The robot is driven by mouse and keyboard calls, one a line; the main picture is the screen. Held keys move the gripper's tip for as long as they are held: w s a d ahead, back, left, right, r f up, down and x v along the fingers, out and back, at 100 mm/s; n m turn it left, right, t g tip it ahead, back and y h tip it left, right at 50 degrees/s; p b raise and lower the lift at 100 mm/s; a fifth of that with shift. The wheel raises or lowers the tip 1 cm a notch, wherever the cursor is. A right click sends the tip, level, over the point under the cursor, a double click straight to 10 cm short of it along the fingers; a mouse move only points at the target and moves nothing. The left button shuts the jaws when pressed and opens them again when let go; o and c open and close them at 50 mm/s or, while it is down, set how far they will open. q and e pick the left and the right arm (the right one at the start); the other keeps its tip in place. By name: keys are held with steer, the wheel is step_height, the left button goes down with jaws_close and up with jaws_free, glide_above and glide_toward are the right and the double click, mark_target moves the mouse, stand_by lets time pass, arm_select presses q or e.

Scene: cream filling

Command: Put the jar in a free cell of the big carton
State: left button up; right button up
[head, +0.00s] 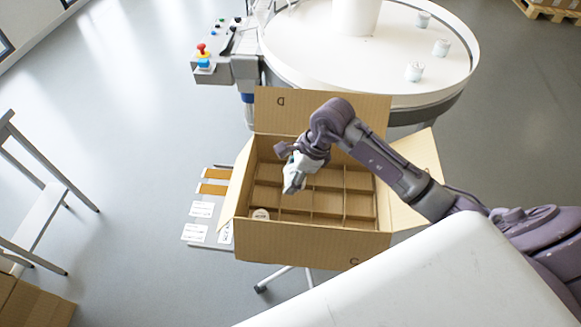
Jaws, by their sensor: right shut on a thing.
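The big carton (310,241) stands open in the middle of the head view, its flaps folded out and its inside split into cells by cardboard dividers. One jar with a pale lid (260,214) sits in the near left cell; the other cells that I can see look empty. My right gripper (293,184) is over the left-middle part of the carton, pointing down. It is shut on a jar, which is mostly hidden by the fingers, so its exact outline and height over the dividers are unclear. My left gripper is out of view.
A control box with a red knob (202,50) is at the back left. Labels (202,209) lie left of the carton. A grey rack (40,220) stands far left.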

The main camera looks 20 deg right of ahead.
steer(key=shift+f+b, duration=0.5)
steer(key=shift+f, duration=0.35)
step_height(320, 180, down, 24)
steer(key=b, duration=1.8)
steer(key=shift+r+b, duration=0.15)
steer(key=shift+b, duration=0.15)
steer(key=o, duration=1.3)
